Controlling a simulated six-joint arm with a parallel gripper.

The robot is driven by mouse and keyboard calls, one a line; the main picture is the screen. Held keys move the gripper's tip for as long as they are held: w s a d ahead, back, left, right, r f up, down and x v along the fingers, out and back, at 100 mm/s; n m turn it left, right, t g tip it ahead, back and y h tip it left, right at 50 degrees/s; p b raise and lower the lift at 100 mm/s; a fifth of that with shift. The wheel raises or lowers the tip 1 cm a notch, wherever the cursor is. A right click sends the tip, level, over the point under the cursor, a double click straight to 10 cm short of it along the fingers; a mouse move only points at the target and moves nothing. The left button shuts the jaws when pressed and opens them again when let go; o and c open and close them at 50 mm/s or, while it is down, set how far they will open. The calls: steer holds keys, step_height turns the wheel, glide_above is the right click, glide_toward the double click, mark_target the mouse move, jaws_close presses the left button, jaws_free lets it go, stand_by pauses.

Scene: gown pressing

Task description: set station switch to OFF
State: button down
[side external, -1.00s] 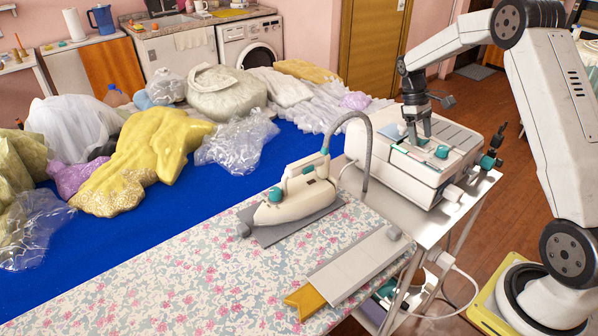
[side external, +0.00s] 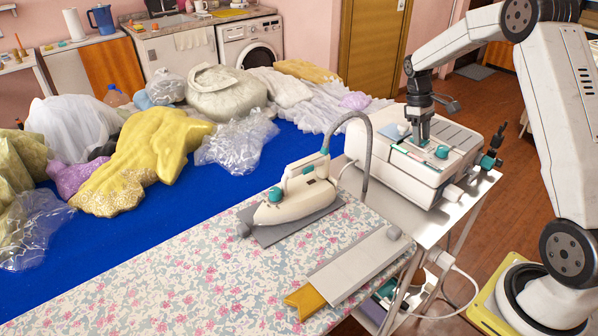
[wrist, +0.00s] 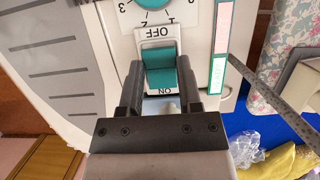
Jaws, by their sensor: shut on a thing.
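The station (side external: 385,178) is a white box on a metal cart, and its top panel also shows in the wrist view (wrist: 75,60). The station switch (wrist: 160,75) is a teal rocker in a white frame, with OFF printed at its upper end and ON at its lower end in the wrist view. My gripper (wrist: 159,82) is shut on the switch, one dark finger on each side of it. In the side view my gripper (side external: 422,140) points down onto the panel and hides the switch. I cannot tell which end of the rocker is pressed.
A numbered dial (wrist: 150,4) sits close by, just past the OFF end, with a teal knob (side external: 441,152) in the side view. An iron (side external: 295,200) with a grey hose rests on the flowered board (side external: 190,270).

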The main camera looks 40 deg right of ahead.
steer(key=shift+s+t, duration=0.25)
steer(key=shift+t, duration=1.05)
steer(key=shift+c, duration=1.4)
jaws_free()
steer(key=shift+r, duration=0.15)
step_height(320, 180, up, 8)
steer(key=shift+w+f, duration=0.2)
steer(key=shift+w, duration=0.05)
